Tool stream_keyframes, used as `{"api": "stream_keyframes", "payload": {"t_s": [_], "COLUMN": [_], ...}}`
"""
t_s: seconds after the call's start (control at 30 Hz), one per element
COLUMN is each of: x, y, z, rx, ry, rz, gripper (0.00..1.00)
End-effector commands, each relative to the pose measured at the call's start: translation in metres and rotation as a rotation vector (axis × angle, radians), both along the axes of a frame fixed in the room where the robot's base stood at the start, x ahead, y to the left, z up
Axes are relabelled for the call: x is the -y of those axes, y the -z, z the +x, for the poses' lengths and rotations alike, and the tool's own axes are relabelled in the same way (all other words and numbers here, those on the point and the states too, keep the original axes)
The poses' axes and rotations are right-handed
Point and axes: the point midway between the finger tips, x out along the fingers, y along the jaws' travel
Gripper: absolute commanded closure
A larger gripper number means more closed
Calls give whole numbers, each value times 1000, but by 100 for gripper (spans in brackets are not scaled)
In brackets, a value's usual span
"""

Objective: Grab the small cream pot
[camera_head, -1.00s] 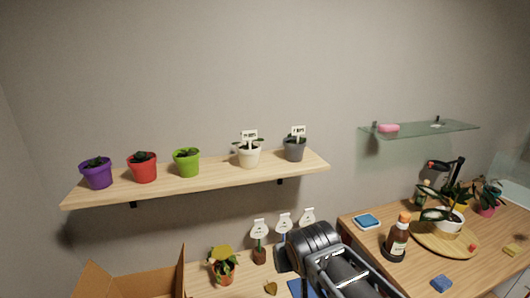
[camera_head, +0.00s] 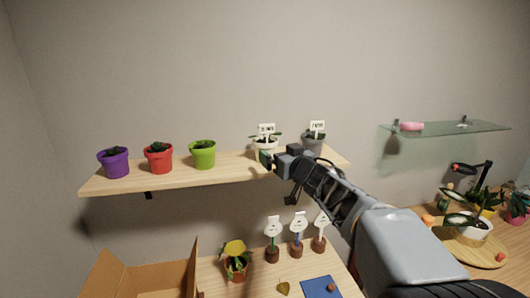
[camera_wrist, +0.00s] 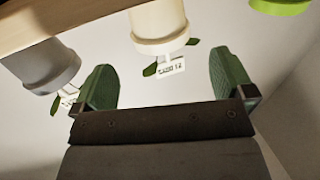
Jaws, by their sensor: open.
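The small cream pot (camera_head: 262,146) stands on the wooden wall shelf, with a white label and green leaves. My gripper (camera_head: 268,160) is in front of its lower part and hides some of it. In the wrist view the cream pot (camera_wrist: 158,24) appears upside down, beyond and between the two green fingers of my open gripper (camera_wrist: 168,82). The fingers are apart and nothing is between their tips. I cannot tell the exact gap to the pot.
A grey pot (camera_head: 313,142) stands close to the right of the cream pot; it is near one finger in the wrist view (camera_wrist: 42,66). A green pot (camera_head: 202,154), red pot (camera_head: 159,157) and purple pot (camera_head: 114,162) stand to the left. The wooden shelf (camera_head: 232,170) runs beneath them.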

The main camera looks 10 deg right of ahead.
Motion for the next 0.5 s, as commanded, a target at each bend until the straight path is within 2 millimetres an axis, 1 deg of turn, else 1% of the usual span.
{"api": "stream_keyframes", "payload": {"t_s": [0.03,0.1,0.2,0.43,0.5], "x": [-3,-6,-8,-11,-13], "y": [1,0,0,0,0], "z": [9,19,29,41,48], "rx": [-2,-2,-1,-1,-3], "ry": [-2,-1,0,1,0], "rz": [-1,0,-1,-1,-1], "gripper": [0,0,0,0,0]}}
